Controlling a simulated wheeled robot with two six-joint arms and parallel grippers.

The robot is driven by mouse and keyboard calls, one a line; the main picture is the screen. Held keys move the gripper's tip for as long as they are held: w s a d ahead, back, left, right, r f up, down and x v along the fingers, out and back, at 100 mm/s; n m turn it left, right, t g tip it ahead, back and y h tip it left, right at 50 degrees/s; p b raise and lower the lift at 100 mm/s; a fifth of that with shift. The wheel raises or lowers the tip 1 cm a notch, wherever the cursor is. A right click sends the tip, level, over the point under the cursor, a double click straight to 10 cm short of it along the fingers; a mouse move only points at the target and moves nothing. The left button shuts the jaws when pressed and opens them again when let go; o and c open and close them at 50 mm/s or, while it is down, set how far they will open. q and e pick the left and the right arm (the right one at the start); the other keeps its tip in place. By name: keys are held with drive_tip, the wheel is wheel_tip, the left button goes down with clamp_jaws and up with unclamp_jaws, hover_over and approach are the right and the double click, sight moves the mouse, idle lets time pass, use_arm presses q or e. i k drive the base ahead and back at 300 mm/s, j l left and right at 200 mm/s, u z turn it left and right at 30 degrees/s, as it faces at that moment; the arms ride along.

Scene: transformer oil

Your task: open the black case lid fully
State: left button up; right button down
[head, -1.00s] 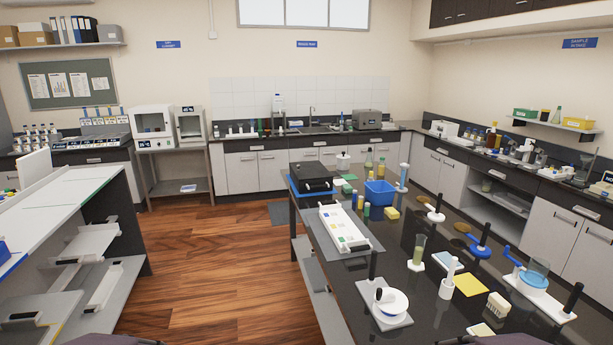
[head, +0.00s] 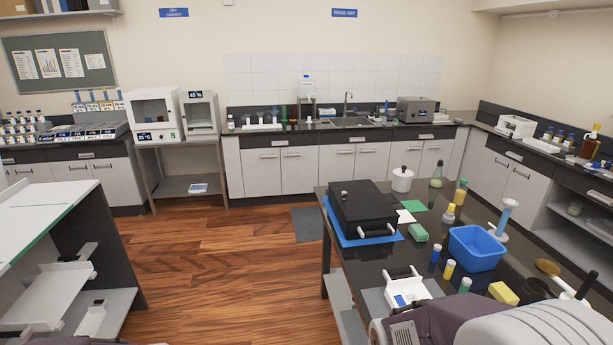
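The black case (head: 364,206) sits on a blue mat (head: 342,236) at the far left end of the dark island table. Its lid is shut, and a light bar handle (head: 377,232) shows on its front side. A small round knob or cap shows on its top near the left. Part of my own arm fills the lower right of the head view, in front of the table. Neither gripper's fingertips show.
A white lidded jar (head: 402,179) stands behind. Open wooden floor (head: 220,270) lies left of the table.

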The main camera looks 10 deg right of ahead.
sight(359, 201)
drive_tip(key=i+j+z, duration=0.1)
drive_tip(key=i+z, duration=0.25)
drive_tip(key=i, duration=0.25)
drive_tip(key=i+j+z, duration=0.35)
drive_tip(key=i, duration=0.2)
drive_tip(key=i+j+z, duration=0.35)
drive_tip(key=i, duration=0.2)
